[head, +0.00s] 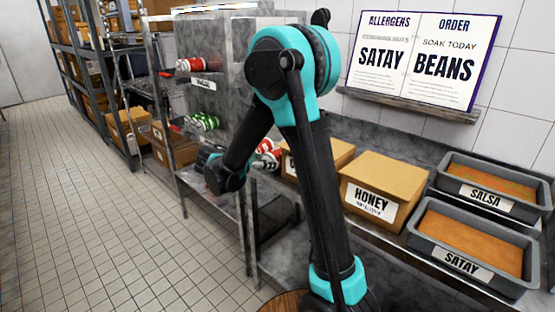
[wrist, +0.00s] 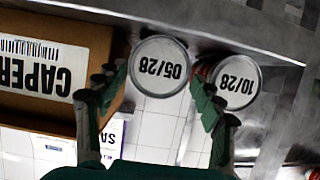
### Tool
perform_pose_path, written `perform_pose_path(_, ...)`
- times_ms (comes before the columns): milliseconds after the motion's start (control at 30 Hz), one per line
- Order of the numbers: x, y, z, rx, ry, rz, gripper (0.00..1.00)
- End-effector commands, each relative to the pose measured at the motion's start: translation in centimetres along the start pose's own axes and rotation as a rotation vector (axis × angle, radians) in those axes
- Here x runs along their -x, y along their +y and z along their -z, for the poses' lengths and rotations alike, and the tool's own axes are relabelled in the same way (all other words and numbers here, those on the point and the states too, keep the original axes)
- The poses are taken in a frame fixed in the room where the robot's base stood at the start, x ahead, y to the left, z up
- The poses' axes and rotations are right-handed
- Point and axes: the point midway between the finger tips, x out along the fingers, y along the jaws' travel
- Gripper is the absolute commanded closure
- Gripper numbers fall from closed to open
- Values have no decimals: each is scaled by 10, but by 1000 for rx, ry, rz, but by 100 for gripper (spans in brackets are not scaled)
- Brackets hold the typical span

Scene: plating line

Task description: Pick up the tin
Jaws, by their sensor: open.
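In the wrist view two tins show their round pale lids, with print upside down: one tin marked 05/28 (wrist: 160,68) and one marked 10/28 (wrist: 237,82) to its right. My gripper (wrist: 161,78) is open, with one finger on each side of the 05/28 tin. The right finger lies near the gap between the tins and overlaps the edge of the 10/28 tin. I cannot tell whether either finger touches.
A CAPERS box (wrist: 40,75) stands close left of my gripper. A HONEY box (head: 383,185), a SALSA tub (head: 490,190) and a SATAY tub (head: 468,240) line the counter. Red tins (head: 190,64) and green tins (head: 202,122) sit on rack shelves. The tiled floor (head: 120,220) at left is clear.

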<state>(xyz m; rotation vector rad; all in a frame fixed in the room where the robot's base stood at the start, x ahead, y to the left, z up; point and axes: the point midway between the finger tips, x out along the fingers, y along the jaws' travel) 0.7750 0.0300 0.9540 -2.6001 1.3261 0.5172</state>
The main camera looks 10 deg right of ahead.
Motion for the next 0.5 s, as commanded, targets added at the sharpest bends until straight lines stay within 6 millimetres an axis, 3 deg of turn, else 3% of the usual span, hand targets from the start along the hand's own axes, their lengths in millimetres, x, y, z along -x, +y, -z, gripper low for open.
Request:
perform_pose_path(233,-13,0,1,0,0,-1,32)
perform_pose_path(500,-50,2,4,-1,0,-2,32)
